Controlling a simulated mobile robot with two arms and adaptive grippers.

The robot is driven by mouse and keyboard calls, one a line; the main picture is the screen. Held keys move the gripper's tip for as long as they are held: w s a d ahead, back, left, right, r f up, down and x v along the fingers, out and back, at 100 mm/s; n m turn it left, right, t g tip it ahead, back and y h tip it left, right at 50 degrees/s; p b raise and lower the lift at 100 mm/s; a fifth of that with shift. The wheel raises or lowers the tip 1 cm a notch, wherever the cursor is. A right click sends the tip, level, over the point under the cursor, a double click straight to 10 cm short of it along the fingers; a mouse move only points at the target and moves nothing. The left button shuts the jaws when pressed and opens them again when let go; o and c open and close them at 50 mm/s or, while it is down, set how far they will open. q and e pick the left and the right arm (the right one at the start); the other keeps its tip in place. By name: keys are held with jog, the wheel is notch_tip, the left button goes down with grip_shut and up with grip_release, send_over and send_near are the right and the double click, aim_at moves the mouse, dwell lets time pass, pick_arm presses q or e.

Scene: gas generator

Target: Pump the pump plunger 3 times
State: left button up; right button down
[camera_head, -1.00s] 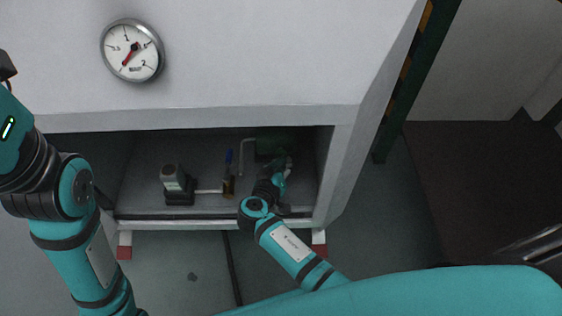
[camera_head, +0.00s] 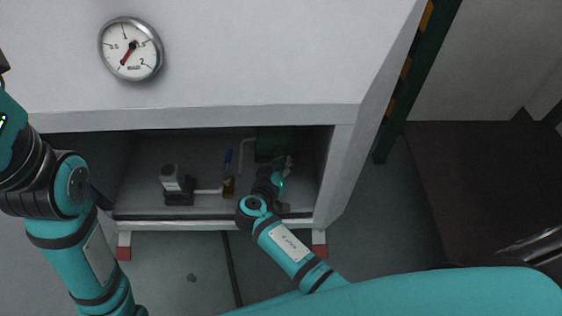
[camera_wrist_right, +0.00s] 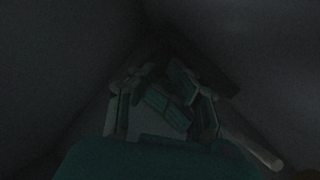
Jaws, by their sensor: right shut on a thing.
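My right arm reaches into the low, dark compartment under the white panel in the head view. My right gripper (camera_head: 286,170) is at the compartment's right side, close to a dark green box (camera_head: 275,143). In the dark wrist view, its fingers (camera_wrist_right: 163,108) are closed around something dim. I take it to be the pump plunger, but its shape is mostly hidden by the fingers and shadow. A pale rod (camera_wrist_right: 250,147) runs beside the right finger. My left arm is at the left edge of the head view, and its gripper is out of the picture.
A round pressure gauge (camera_head: 130,48) with a red needle is on the white panel. Left of the gripper are a blue-handled tool (camera_head: 228,175) and a white-and-black fitting (camera_head: 178,190) with a pale pipe. The compartment's right wall (camera_head: 338,178) is close to the gripper.

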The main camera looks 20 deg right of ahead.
jog(key=shift+w+a+r, duration=0.3)
jog(key=shift+a+r, duration=0.2)
jog(key=shift+a, duration=0.05)
jog(key=shift+s+a+f+p, duration=0.15)
jog(key=shift+s+a, duration=0.1)
jog(key=shift+s, duration=0.6)
jog(key=shift+s+a+p, duration=0.15)
jog(key=shift+s+a, duration=0.05)
jog(key=shift+s, duration=0.65)
jog(key=shift+s+a+f+p, duration=0.15)
jog(key=shift+s+a, duration=0.1)
jog(key=shift+s, duration=1.05)
jog(key=shift+s+d, duration=0.1)
jog(key=shift+d, duration=0.05)
jog(key=shift+r, duration=0.1)
